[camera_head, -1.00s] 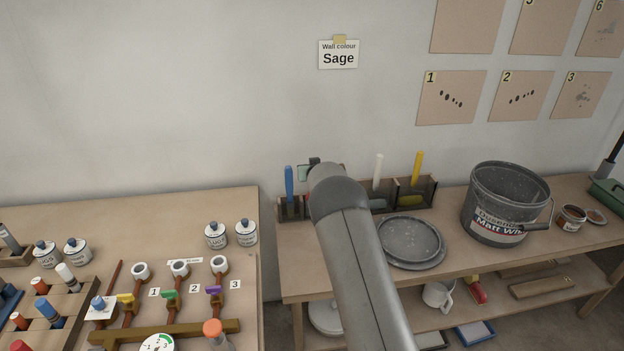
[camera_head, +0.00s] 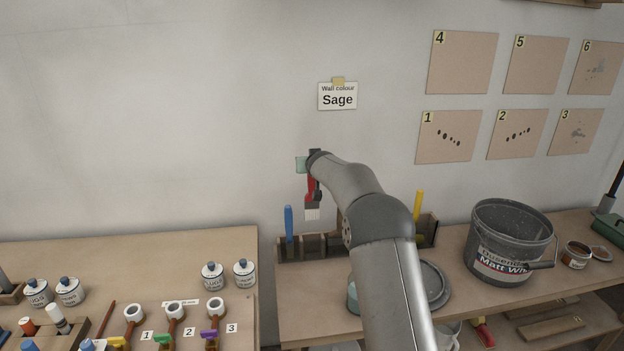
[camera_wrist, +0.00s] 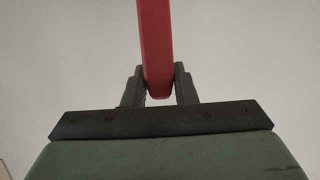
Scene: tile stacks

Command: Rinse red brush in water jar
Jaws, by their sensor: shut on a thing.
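The red brush (camera_head: 311,188) hangs upright with its pale bristles down, above the brush rack on the right bench. My gripper (camera_wrist: 159,84) is shut on the red handle, which also shows in the wrist view (camera_wrist: 155,40). The brush is clear of the rack (camera_head: 314,246) below it. A pale blue-green vessel (camera_head: 352,297) on the bench is mostly hidden behind my arm; it may be the water jar, but I cannot see its rim or contents.
A blue brush (camera_head: 289,224) and a yellow brush (camera_head: 418,207) stand in the rack. A grey lid (camera_head: 435,287) lies partly behind my arm. A dark paint bucket (camera_head: 508,240) and a small open tin (camera_head: 576,255) stand to the right. The left bench (camera_head: 130,258) holds several jars and tools.

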